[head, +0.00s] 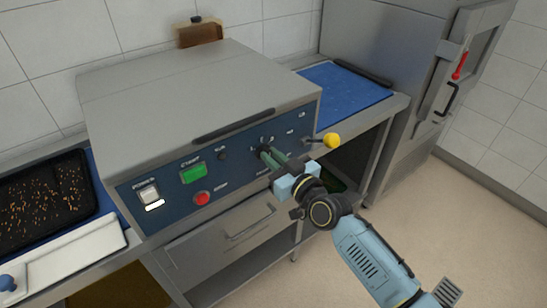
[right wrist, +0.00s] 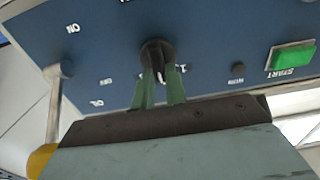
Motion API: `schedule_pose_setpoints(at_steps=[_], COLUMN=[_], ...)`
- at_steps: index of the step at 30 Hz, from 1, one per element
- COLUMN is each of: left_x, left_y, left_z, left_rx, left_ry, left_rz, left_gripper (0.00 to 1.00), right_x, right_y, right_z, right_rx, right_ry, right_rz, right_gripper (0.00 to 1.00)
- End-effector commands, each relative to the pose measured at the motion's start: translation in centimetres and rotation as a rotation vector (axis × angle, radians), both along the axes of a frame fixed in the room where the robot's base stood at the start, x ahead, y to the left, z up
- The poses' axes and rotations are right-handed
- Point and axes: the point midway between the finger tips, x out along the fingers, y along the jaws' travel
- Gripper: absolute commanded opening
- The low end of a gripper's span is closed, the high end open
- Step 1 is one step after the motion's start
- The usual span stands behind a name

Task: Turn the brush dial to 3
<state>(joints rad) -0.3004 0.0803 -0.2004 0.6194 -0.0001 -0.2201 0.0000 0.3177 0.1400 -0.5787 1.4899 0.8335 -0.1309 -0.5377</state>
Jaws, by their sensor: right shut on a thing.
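The brush dial (head: 267,140) is a small black knob on the blue front panel (head: 234,170) of the steel machine. My right gripper (head: 267,153) reaches it from the front with its green fingers. In the right wrist view the dial (right wrist: 157,51) sits between the tips of my gripper (right wrist: 160,80), which is shut on it. The fingers cover part of the dial and the marks around it. I cannot read which number it points to. My left gripper is not in view.
A lever with a yellow ball (head: 331,140) sticks out just right of my fingers. A green start button (head: 193,174), a red button (head: 202,198) and a power switch (head: 149,192) are left of the dial. A black handle bar (head: 234,125) runs above.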

Motion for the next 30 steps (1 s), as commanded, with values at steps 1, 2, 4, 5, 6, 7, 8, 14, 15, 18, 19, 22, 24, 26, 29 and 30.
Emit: schedule_pose_setpoints(at_steps=[1,2,4,5,6,7,8,14,15,18,19,22,24,26,29,30], left_x=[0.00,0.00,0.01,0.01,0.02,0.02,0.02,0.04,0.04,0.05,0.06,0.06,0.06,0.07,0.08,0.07], left_y=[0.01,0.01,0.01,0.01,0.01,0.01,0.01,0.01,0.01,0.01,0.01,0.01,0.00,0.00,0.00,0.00], left_z=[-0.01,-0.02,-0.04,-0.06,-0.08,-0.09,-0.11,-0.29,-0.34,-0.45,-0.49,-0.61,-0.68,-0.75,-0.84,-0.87], left_rx=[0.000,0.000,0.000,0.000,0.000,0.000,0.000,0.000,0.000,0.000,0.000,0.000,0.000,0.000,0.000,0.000], left_ry=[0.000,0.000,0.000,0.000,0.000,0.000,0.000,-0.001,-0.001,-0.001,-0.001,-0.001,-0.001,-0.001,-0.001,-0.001], left_rz=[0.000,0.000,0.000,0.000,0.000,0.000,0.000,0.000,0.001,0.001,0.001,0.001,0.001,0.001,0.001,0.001], left_gripper=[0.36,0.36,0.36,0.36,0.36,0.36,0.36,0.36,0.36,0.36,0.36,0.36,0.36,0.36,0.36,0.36], right_x=[-0.01,-0.01,0.01,0.01,0.02,0.04,0.05,0.15,0.18,0.23,0.25,0.29,0.32,0.35,0.39,0.41], right_y=[-0.02,-0.02,-0.04,-0.05,-0.07,-0.08,-0.10,-0.25,-0.28,-0.35,-0.38,-0.43,-0.47,-0.51,-0.58,-0.60], right_z=[-0.04,-0.04,-0.05,-0.05,-0.06,-0.06,-0.06,-0.10,-0.12,-0.16,-0.17,-0.23,-0.27,-0.31,-0.36,-0.38], right_rx=[0.004,0.009,0.023,0.031,0.045,0.056,0.070,0.188,0.217,0.292,0.315,0.388,0.436,0.477,0.537,0.559], right_ry=[0.004,0.008,0.018,0.024,0.034,0.042,0.052,0.138,0.158,0.212,0.229,0.283,0.318,0.349,0.393,0.409], right_rz=[0.000,0.000,0.000,0.000,0.000,0.000,0.000,-0.001,-0.001,-0.001,-0.001,0.000,0.000,0.000,-0.001,-0.001], right_gripper=[0.00,0.00,0.00,0.00,0.00,0.00,0.00,0.00,0.00,0.00,0.00,0.00,0.00,0.00,0.00,0.00])
